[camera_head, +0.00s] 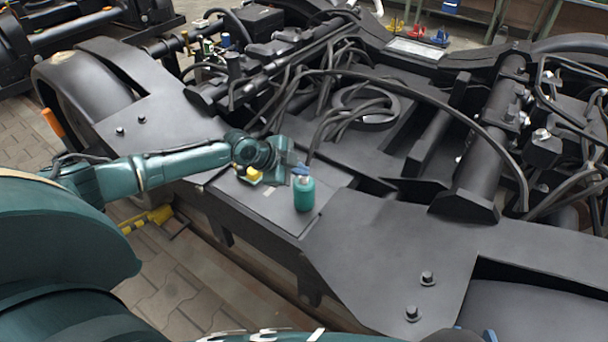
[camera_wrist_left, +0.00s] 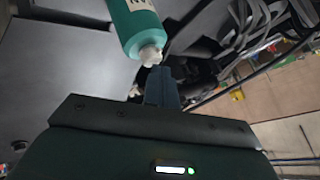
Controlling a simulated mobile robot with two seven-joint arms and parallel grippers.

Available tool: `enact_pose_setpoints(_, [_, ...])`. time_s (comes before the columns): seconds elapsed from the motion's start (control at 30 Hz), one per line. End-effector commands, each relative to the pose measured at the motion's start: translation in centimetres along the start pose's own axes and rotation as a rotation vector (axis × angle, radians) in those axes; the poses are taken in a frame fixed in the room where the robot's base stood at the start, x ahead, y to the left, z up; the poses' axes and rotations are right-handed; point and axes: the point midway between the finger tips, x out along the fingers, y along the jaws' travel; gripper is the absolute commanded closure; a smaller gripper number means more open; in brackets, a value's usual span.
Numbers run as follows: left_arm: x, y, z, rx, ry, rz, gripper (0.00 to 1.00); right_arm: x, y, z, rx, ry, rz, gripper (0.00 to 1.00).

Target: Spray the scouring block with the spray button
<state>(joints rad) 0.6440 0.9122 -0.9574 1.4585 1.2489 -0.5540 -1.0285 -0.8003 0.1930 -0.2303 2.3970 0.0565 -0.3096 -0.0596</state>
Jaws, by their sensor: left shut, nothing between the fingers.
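A teal bottle (camera_head: 304,195) stands upright on the flat dark plate of the bogie frame. In the left wrist view the bottle (camera_wrist_left: 137,24) shows a pale label and a white top (camera_wrist_left: 150,55). My left gripper (camera_head: 301,170) is shut and empty, with its blue fingertips at the bottle's top. In the left wrist view the fingers (camera_wrist_left: 162,85) reach right up to the white top; I cannot tell whether they touch it. A small yellow and green piece, apparently the scouring block (camera_head: 254,175), lies left of the bottle, partly hidden by my wrist. My right gripper is not in view.
Black hoses (camera_head: 420,90) and pipes crowd the bogie behind the bottle. Bolts (camera_head: 428,278) stick up from the plate at the front right. The plate right of the bottle (camera_head: 385,240) is clear. The near frame edge drops to a paved floor (camera_head: 190,290).

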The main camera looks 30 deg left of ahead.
Motion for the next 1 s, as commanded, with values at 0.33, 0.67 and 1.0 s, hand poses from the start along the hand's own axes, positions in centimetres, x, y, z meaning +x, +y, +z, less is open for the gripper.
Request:
enact_pose_setpoints(0.33, [-0.9,-0.6,-0.6,0.0,-0.001,0.002,1.0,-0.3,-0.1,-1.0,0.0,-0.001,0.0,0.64])
enact_pose_setpoints(0.67, [-1.3,-0.9,-0.9,0.0,-0.001,0.001,1.0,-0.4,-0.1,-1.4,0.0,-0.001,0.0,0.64])
enact_pose_setpoints(1.0, [-2.2,-1.6,-1.6,0.0,0.0,0.0,1.0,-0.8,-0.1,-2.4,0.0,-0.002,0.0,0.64])
